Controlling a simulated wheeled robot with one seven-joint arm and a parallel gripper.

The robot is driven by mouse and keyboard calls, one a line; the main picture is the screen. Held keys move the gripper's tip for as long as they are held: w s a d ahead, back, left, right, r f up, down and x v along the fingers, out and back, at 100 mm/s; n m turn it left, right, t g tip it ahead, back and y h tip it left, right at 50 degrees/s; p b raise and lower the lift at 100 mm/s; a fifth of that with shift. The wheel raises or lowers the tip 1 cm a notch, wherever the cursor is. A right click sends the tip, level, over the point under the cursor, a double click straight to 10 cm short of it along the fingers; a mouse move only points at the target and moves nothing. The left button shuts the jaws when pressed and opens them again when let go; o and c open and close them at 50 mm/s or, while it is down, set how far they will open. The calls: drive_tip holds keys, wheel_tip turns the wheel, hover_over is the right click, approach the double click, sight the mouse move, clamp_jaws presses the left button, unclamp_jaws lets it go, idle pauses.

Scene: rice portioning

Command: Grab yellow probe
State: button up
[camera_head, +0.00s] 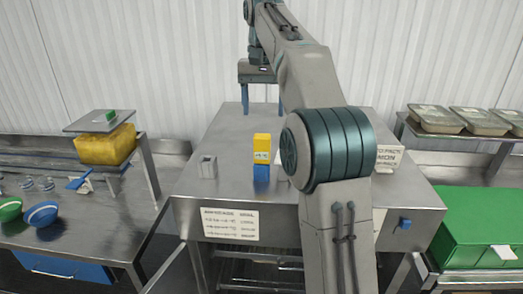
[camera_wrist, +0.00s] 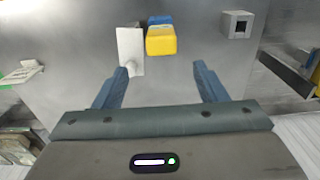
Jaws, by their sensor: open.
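The yellow probe (camera_head: 262,142) stands upright on the steel table, its upper part yellow with a small label and its lower part blue. In the wrist view the yellow probe (camera_wrist: 161,41) shows beyond my fingertips, roughly centred between them, with its blue part behind. My gripper (camera_head: 262,109) is open and empty above the table, on the far side of the probe. In the wrist view my gripper (camera_wrist: 161,70) has its two blue fingers wide apart, with nothing between them. The fingers do not touch the probe.
A white card (camera_wrist: 131,50) is right beside the probe. A small grey box (camera_head: 208,167) stands left of the probe. A white sign (camera_head: 388,158) is at the table's right, partly behind my arm. A left bench holds a yellow tub (camera_head: 104,150) and bowls. A green crate (camera_head: 482,215) stands right.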

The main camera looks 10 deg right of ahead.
sight(262, 149)
wheel_tip(262, 149, down, 7)
drive_tip(key=shift+s+r+b, duration=0.1)
drive_tip(key=shift+b, duration=0.3)
drive_tip(key=shift+s+a+f+p, duration=0.15)
drive_tip(key=shift+f+p, duration=0.1)
drive_tip(key=shift+f, duration=0.9)
drive_tip(key=shift+s+a+f+p, duration=0.1)
drive_tip(key=shift+f+p, duration=0.15)
drive_tip(key=shift+f, duration=1.3)
drive_tip(key=c, duration=1.1)
